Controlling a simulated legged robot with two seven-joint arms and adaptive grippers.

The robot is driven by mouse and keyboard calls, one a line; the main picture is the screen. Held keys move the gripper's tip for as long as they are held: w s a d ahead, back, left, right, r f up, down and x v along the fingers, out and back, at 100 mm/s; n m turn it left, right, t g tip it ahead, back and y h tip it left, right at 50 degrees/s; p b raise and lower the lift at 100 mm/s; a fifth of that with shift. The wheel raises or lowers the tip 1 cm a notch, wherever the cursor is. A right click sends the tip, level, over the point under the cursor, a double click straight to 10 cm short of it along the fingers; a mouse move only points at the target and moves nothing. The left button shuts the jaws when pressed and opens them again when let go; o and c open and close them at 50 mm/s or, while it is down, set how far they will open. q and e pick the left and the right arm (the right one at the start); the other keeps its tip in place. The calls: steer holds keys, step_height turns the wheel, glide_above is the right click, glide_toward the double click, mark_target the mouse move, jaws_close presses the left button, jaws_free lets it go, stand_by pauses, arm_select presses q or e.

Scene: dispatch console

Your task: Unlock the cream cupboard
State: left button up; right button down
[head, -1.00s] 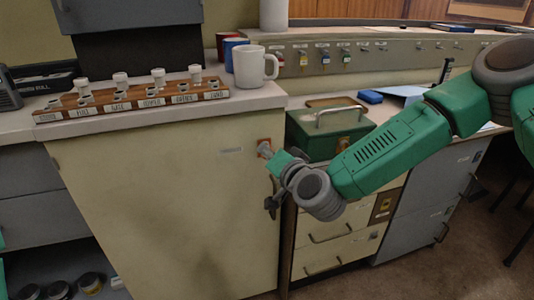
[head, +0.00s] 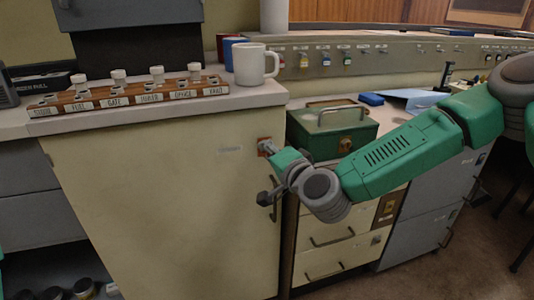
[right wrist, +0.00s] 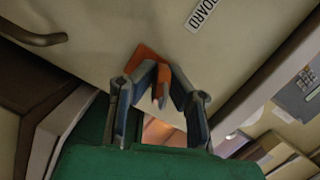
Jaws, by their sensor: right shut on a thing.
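The cream cupboard (head: 165,215) stands at the left centre in the head view, its door shut. A small orange-brown lock plate (head: 264,146) sits near the door's upper right edge, above a dark handle (head: 274,205). My right gripper (head: 272,150) is at this plate. In the right wrist view the plate (right wrist: 143,56) lies on the door just beyond the fingertips, and my gripper (right wrist: 160,88) is shut on a thin orange-brown piece (right wrist: 160,85), apparently a key. The fingers hide how far it goes into the lock. My left gripper is not in view.
A wooden rack (head: 130,98) with labels and several white-topped pieces stands on the cupboard top, beside a white mug (head: 250,66). A green box (head: 325,132) stands right of the cupboard, close to my right arm. Cream drawers (head: 335,240) are below it.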

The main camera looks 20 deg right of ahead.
steer(key=shift+w+d+r+m+b, duration=0.15)
steer(key=shift+w+m+b, duration=0.05)
steer(key=shift+m+b, duration=0.6)
steer(key=shift+r+m+t, duration=0.15)
steer(key=shift+m+t, duration=0.15)
steer(key=shift+m+b, duration=0.4)
steer(key=shift+b, duration=0.2)
steer(key=shift+m+b, duration=0.9)
steer(key=shift+b, duration=0.1)
steer(key=shift+p, duration=0.5)
